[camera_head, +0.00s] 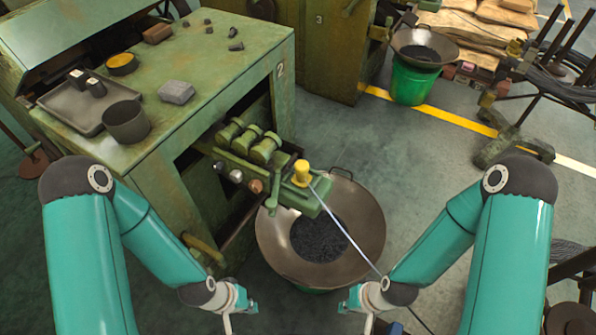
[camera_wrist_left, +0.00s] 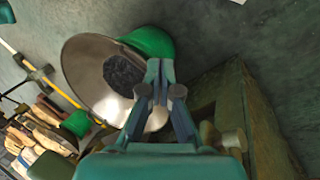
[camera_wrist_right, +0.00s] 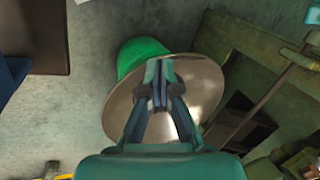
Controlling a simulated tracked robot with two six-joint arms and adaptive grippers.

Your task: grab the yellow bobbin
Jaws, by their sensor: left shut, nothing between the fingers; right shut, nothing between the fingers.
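The yellow bobbin (camera_head: 302,173) stands upright on the end of the green heading machine's arm (camera_head: 318,207), above the wide metal bowl (camera_head: 370,240). A thin wire or rod runs from near it down to the right. My left gripper (camera_head: 228,322) is low, left of the bowl, shut and empty; its closed fingers (camera_wrist_left: 160,70) show in the left wrist view. My right gripper (camera_head: 368,322) is low, right of the bowl, also shut and empty; its fingers (camera_wrist_right: 159,70) show in the right wrist view. Both are well apart from the bobbin. I cannot make out the bobbin in either wrist view.
The green machine table (camera_head: 225,62) at left carries a tray (camera_head: 72,110), a dark cup (camera_head: 127,121), a grey block (camera_head: 176,91) and a round yellow-topped tin (camera_head: 121,64). A green bucket (camera_head: 410,84) with a pan stands behind.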

